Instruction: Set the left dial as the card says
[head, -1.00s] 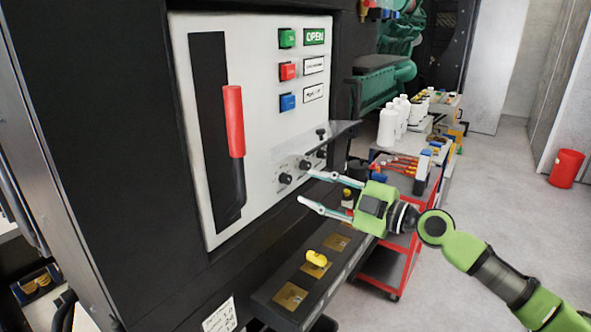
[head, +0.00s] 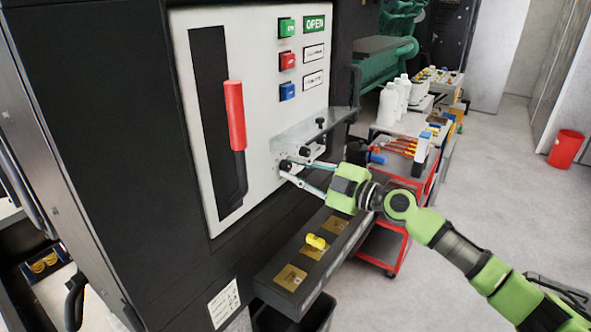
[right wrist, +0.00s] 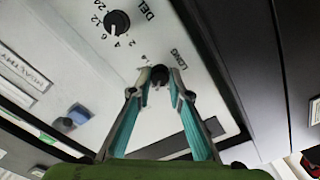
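The left dial (right wrist: 160,76) is a small black knob on the white panel (head: 258,120), near the word LONG. My right gripper (head: 293,170) reaches the panel from the right. In the right wrist view its two teal fingers (right wrist: 160,80) are apart, one on each side of the knob. I cannot tell whether they touch it. Another black dial (right wrist: 117,22), with a numbered scale, sits beside it and is clear of the fingers. A white card (head: 223,303) is on the dark front below; its writing is too small to read. My left gripper is not in view.
A red-handled lever (head: 236,117) stands left of the dials. Green, red and blue buttons (head: 287,60) are above. A clear flap (head: 315,127) juts out over the dials. A red cart (head: 402,190) stands at the right.

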